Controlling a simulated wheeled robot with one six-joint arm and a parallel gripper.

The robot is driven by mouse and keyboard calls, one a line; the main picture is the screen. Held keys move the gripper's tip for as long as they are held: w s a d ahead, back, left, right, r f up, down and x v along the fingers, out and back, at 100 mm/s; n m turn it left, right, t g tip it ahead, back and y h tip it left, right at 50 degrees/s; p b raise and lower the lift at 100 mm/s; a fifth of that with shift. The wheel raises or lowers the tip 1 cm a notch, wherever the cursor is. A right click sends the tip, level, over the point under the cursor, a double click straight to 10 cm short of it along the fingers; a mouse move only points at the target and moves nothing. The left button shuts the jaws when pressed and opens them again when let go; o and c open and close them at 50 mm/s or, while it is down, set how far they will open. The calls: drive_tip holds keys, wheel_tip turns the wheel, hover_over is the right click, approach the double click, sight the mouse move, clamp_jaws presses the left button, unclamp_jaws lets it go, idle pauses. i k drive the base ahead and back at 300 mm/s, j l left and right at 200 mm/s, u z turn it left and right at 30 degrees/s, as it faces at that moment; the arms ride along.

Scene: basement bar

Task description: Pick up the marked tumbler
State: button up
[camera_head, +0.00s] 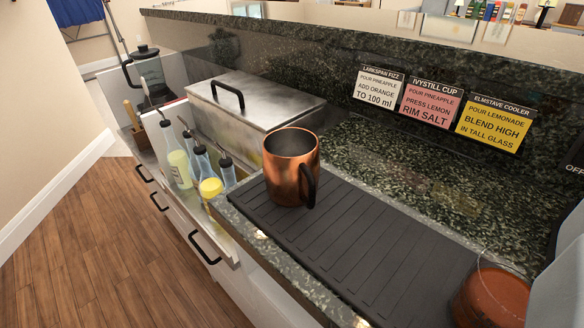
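No tumbler with a clearly readable mark shows. At the bottom right, a clear glass rim and a reddish-brown rounded body (490,300) show at the right end of the black mat; the lower part is cut off by the picture's edge. I cannot tell whether this is one tinted glass or a glass overlapping something else. A copper mug (288,172) with a dark handle stands upright at the mat's left end. My gripper is not in view, so its fingers and their distance to these things cannot be seen.
The ribbed black mat (375,245) is bare between mug and glass. A steel lidded box (255,100) stands behind the mug. Several squeeze bottles (200,160) stand to the left. Recipe cards (432,103) hang on the granite backsplash. A pale-grey shape (560,280) borders the right. Wooden floor lies left.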

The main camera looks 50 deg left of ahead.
sight(495, 292)
drive_tip(key=k+l, duration=0.25)
drive_tip(key=l, duration=0.15)
drive_tip(key=k+l, duration=0.5)
drive_tip(key=l, duration=0.25)
drive_tip(key=i+u, duration=0.05)
